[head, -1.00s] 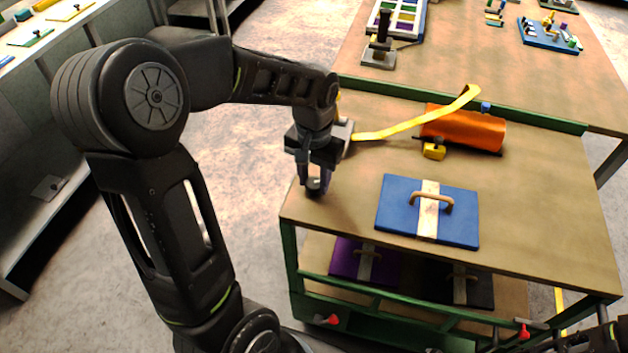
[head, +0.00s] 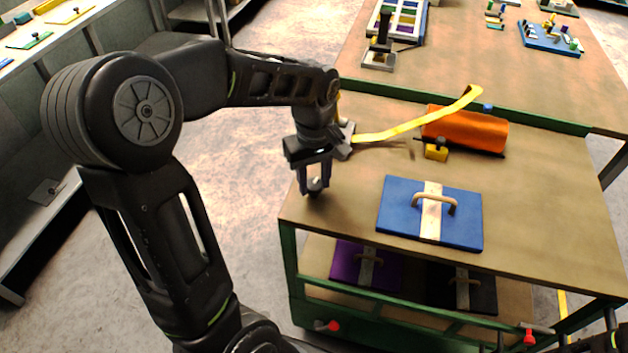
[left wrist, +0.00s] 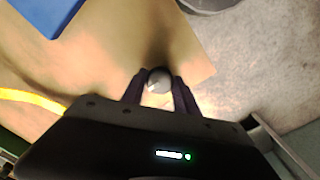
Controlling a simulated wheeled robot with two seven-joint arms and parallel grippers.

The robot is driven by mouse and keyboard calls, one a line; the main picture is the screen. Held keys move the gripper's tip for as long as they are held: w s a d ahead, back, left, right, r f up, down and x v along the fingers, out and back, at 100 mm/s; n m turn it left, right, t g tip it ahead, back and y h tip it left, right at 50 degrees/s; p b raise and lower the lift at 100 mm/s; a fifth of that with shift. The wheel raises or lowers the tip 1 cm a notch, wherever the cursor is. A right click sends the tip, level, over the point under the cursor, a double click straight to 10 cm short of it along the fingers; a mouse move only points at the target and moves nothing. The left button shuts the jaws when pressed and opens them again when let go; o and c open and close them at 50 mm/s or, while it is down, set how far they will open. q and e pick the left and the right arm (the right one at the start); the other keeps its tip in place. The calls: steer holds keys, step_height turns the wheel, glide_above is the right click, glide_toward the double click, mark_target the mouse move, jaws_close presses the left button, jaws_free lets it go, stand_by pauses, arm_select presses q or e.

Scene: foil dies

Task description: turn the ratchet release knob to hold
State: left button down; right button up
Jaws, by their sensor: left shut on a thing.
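A small round grey knob with a pale mark (left wrist: 158,80) sits at the near left corner of the cart top (head: 360,215). My left gripper (head: 314,188) points down over that corner and is shut on the knob, one finger on each side. The fingers also show in the left wrist view (left wrist: 160,88). I cannot read any hold marking or tell which setting the knob points to. Dark parts at the bottom right of the head view may be my right gripper; its jaws cannot be made out.
A blue board with a handle (head: 400,215) lies right of the knob. Behind it are an orange roll (head: 468,132), a yellow strip (head: 385,133) and a small yellow block (head: 436,152). Purple (head: 350,262) and black boards lie on the lower shelf. The cart top's edge is close to the gripper.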

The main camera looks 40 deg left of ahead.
mark_target(314, 184)
arm_select(q)
steer(key=shift+n, duration=0.5)
steer(key=c, duration=1)
jaws_free()
steer(key=shift+o, duration=0.2)
step_height(314, 184, up, 8)
steer(key=shift+f, duration=0.1)
